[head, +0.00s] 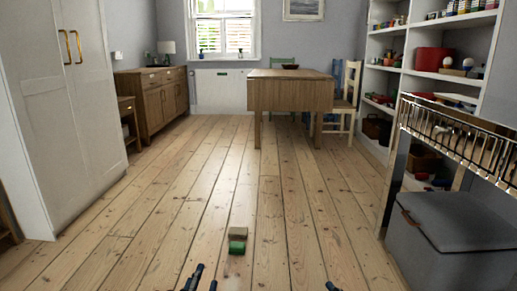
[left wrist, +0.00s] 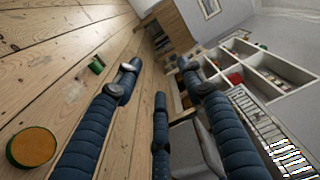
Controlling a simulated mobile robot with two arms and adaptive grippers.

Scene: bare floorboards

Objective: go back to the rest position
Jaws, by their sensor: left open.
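My left gripper (head: 203,280) shows at the bottom edge of the head view, low over the floorboards. In the left wrist view its dark blue fingers (left wrist: 155,80) are spread apart with nothing between them. A small dark tip at the bottom edge of the head view, right of centre, is my right gripper (head: 332,287); too little shows to tell its state.
A green block (head: 237,247) and a tan block (head: 238,232) lie on the floor ahead. A green cylinder with an orange face (left wrist: 32,148) is near the wrist. A wardrobe (head: 75,110), table (head: 290,92), shelves (head: 455,85) and grey box (head: 450,240) surround open floor.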

